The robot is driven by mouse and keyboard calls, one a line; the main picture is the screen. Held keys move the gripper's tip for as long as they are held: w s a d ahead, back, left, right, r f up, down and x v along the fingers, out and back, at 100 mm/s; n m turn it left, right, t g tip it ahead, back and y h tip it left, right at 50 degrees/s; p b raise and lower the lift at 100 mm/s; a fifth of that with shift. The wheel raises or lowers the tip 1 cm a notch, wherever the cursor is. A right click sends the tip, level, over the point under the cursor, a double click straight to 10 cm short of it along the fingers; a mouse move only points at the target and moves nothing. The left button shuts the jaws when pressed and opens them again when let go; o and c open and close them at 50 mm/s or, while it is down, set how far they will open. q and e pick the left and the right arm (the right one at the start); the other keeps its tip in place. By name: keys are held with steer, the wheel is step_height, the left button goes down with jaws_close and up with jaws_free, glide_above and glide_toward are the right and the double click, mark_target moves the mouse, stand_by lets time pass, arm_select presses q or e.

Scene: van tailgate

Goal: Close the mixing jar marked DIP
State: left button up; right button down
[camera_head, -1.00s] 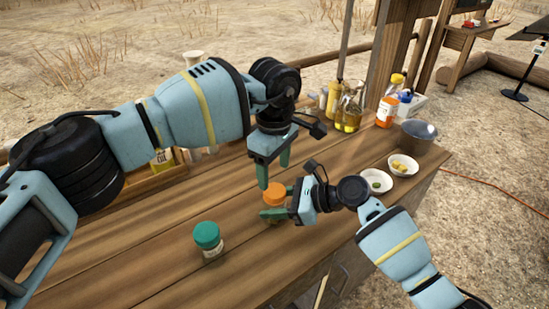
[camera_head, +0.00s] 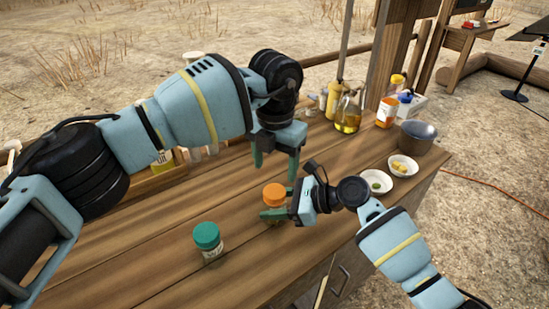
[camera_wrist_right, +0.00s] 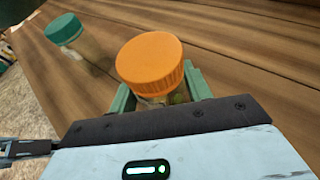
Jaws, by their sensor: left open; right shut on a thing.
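A jar with an orange lid (camera_head: 274,195) stands on the wooden counter, and its lid fills the middle of the right wrist view (camera_wrist_right: 150,64). My right gripper (camera_head: 276,208) is shut around the jar body below the lid; its green fingers flank the jar in the wrist view. The lid sits on top of the jar; I cannot tell how tightly. My left gripper (camera_head: 275,165) is open and empty, fingers down, just above the orange lid. A jar with a green lid (camera_head: 207,238) stands apart to the left. No DIP mark is readable on either jar.
Two small white bowls (camera_head: 375,183), a grey pot (camera_head: 416,137), an oil bottle (camera_head: 348,112) and an orange-and-white bottle (camera_head: 387,112) stand at the right and back of the counter (camera_head: 130,265). The counter's front left is clear.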

mark_target(274, 191)
arm_select(q)
steer(key=n, duration=0.6)
steer(key=shift+r, duration=0.25)
steer(key=n, duration=0.7)
steer(key=shift+r, duration=0.3)
steer(key=shift+f, duration=0.15)
steer(key=shift+f, duration=3.85)
steer(key=c, duration=0.8)
steer(key=o, duration=0.9)
